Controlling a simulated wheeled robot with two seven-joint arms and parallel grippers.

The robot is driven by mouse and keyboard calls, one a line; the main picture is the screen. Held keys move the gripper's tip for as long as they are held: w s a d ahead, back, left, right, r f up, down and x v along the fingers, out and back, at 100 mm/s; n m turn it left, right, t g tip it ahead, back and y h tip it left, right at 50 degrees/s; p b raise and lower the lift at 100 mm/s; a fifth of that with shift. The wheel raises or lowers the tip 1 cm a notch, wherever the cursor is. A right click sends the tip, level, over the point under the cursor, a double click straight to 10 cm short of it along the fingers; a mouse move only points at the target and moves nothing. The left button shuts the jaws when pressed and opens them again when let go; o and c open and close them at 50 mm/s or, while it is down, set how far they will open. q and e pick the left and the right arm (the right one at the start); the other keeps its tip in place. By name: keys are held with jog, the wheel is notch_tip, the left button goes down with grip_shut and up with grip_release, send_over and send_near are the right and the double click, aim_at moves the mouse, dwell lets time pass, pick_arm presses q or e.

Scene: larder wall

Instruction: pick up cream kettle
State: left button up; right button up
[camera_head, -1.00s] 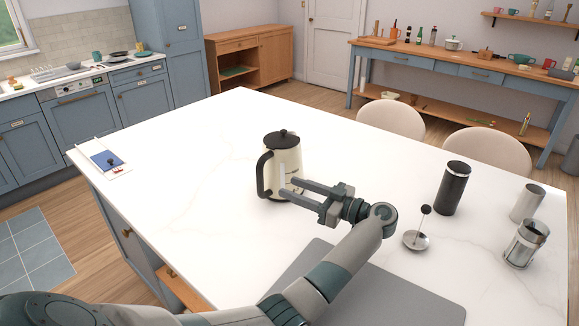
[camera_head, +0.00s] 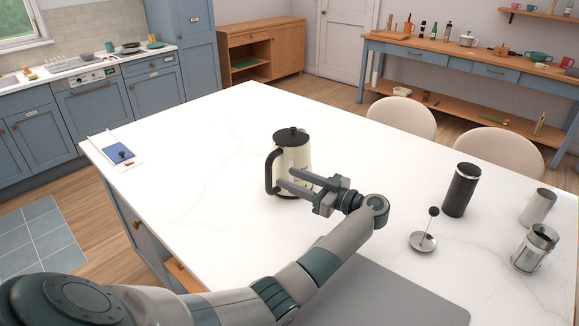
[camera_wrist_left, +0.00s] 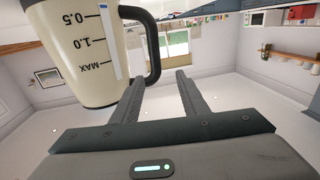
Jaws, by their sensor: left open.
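The cream kettle (camera_head: 293,153) stands upright on the white island, with a black lid and a black handle on its left side. My left gripper (camera_head: 284,179) is open. Its fingers reach in from the right, in front of the kettle's lower body, with the tips close to the lower handle. In the left wrist view the kettle (camera_wrist_left: 95,75) appears upside down at upper left, with volume marks. There the handle's curve lies just beyond the gap between the open fingers (camera_wrist_left: 160,76); I cannot tell whether they touch. My right gripper is not in view.
A black canister (camera_head: 461,190), a plunger on a metal disc (camera_head: 423,242), a grey cylinder (camera_head: 538,207) and a glass press (camera_head: 535,248) stand at the right. A grey mat (camera_head: 400,300) lies in front. The island around the kettle's left is clear.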

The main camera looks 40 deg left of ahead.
aim_at(270, 169)
pick_arm(q)
jog(key=a+p, duration=0.1)
jog(key=a, duration=0.2)
jog(key=a+p, duration=0.1)
jog(key=a, duration=0.3)
jog(key=shift+s+r, duration=0.1)
jog(key=shift+s, duration=0.1)
jog(key=shift+a, duration=0.5)
jog(key=shift+a+p, duration=0.55)
jog(key=shift+p, duration=0.15)
jog(key=a, duration=0.1)
jog(key=a+p, duration=0.1)
jog(key=a, duration=0.2)
jog(key=shift+w+f+p, duration=0.15)
jog(key=shift+f+p, duration=0.2)
grip_shut()
